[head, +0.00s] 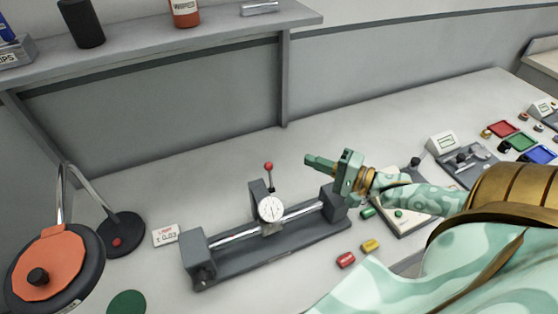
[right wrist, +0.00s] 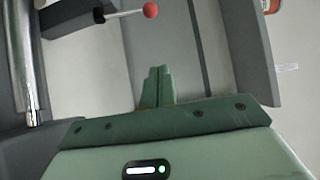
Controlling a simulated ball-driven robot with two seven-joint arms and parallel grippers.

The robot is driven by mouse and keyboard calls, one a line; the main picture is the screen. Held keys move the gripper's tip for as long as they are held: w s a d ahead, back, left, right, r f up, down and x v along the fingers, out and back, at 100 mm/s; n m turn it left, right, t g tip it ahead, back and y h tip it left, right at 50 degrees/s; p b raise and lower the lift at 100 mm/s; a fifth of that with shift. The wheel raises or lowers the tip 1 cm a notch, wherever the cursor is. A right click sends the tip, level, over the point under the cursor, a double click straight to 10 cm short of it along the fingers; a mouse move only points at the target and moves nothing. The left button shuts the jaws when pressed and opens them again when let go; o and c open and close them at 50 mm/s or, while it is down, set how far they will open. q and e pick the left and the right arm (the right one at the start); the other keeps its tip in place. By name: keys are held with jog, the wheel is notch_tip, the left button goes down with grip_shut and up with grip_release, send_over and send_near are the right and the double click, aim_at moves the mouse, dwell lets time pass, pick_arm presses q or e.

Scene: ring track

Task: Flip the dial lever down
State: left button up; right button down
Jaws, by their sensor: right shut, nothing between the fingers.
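The dial gauge (head: 271,208) has a white round face and sits on a grey carriage on the rail of a dark grey bench fixture (head: 240,262). Its lever (head: 269,176) stands upright with a red ball on top. In the right wrist view the red ball (right wrist: 150,10) and its thin rod show at the top. My right gripper (head: 308,160) is shut and empty, to the right of the lever and about level with the red ball, apart from it. Its closed fingers also show in the right wrist view (right wrist: 158,82). My left gripper is not in view.
A grey shelf (head: 170,45) runs above the table at the back, with a post (head: 284,80) behind the fixture. An orange disc (head: 42,268) on a stand is at the left. A red block (head: 346,260) and a yellow block (head: 370,246) lie right of the fixture.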

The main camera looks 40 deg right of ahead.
aim_at(270, 177)
jog(key=w+a+b, duration=0.2)
jog(key=w+a, duration=0.3)
jog(key=a, duration=0.1)
jog(key=shift+w+a, duration=0.25)
jog(key=shift+a, duration=0.1)
